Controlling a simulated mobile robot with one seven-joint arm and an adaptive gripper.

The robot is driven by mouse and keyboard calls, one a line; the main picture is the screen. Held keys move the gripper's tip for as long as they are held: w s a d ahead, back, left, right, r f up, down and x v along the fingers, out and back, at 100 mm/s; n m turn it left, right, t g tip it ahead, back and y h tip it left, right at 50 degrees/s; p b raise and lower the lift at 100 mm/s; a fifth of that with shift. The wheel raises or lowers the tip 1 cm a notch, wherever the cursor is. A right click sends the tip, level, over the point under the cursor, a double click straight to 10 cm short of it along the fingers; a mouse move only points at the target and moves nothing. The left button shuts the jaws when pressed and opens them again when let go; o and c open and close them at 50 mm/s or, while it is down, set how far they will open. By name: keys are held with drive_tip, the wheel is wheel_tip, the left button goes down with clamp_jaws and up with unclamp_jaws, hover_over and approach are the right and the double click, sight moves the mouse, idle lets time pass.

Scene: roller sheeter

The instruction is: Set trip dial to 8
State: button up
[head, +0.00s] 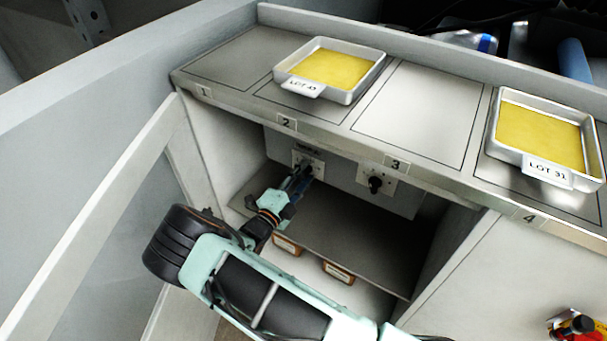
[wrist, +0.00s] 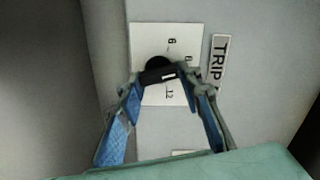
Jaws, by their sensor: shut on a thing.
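The trip dial is a black knob (wrist: 158,66) on a white plate (wrist: 145,35) with small printed numbers, beside a label reading TRIP (wrist: 219,62) that appears turned sideways in the wrist view. My gripper (wrist: 160,84) is shut on the knob, one blue-padded finger on each side. A white mark shows on the knob's lower right part, toward the right side of the plate. A 12 is readable below the knob; the numbers above and right of it are blurred. In the head view my gripper (head: 304,177) reaches into the recess and partly hides the left dial plate (head: 309,161).
A second dial (head: 375,184) sits right of the gripped one on the same panel. Above, the counter holds two trays of yellow sheet, LOT 45 (head: 346,94) and LOT 31 (head: 503,156). The recess has side walls and a shelf (head: 350,245), with two framed tags below it.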

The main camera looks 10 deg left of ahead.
drive_tip(key=shift+n, duration=0.5)
drive_tip(key=o, duration=1.2)
drive_tip(key=shift+c, duration=0.2)
drive_tip(key=v, duration=1.2)
drive_tip(key=shift+a, duration=0.1)
